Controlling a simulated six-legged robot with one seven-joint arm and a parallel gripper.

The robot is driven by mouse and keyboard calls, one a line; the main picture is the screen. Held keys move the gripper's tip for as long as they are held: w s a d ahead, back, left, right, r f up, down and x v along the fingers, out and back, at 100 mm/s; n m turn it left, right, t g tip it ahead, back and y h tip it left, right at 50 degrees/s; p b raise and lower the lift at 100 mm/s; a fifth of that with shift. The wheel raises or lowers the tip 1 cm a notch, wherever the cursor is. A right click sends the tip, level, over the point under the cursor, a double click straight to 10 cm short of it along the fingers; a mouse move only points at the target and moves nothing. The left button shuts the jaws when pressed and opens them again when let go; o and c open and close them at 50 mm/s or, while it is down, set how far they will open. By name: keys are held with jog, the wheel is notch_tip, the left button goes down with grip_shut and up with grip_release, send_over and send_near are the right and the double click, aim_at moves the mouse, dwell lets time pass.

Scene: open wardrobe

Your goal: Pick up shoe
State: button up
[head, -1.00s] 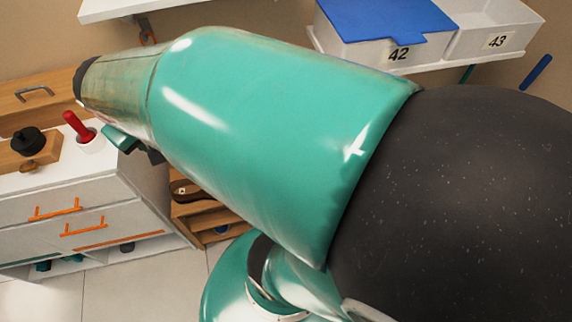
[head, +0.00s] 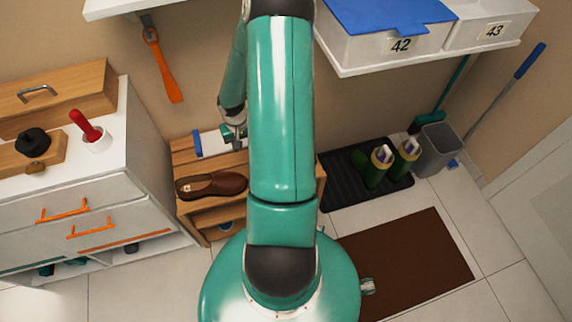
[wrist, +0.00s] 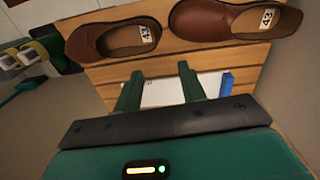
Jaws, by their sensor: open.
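A brown shoe (head: 212,185) rests on the top of a slatted wooden rack (head: 190,160) in the head view. In the wrist view, two brown shoes with "43" labels lie side by side, the left shoe (wrist: 115,38) and the right shoe (wrist: 238,22). My arm hides part of the rack and most or all of the other shoe in the head view. My gripper (wrist: 158,88) is open and empty, its two green fingers pointing towards the shoes and apart from them. It also shows small above the rack's back part in the head view (head: 233,134).
A white and blue item (head: 212,142) lies at the rack's back. A white cabinet (head: 90,200) stands left. Green boots (head: 380,165) stand on a dark tray right. An overhead shelf (head: 430,52) holds boxes. A brown mat (head: 405,255) lies on the floor.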

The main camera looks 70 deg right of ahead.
jog(key=shift+y, duration=0.3)
jog(key=f, duration=0.7)
jog(key=s+f, duration=0.1)
jog(key=f, duration=0.2)
jog(key=shift+d+f, duration=0.2)
jog(key=shift+f, duration=0.2)
jog(key=shift+s+d+f, duration=0.1)
jog(key=shift+f, duration=1.4)
jog(key=shift+s+d+f, duration=0.1)
jog(key=shift+f, duration=1.35)
jog(key=shift+c, duration=0.2)
grip_shut()
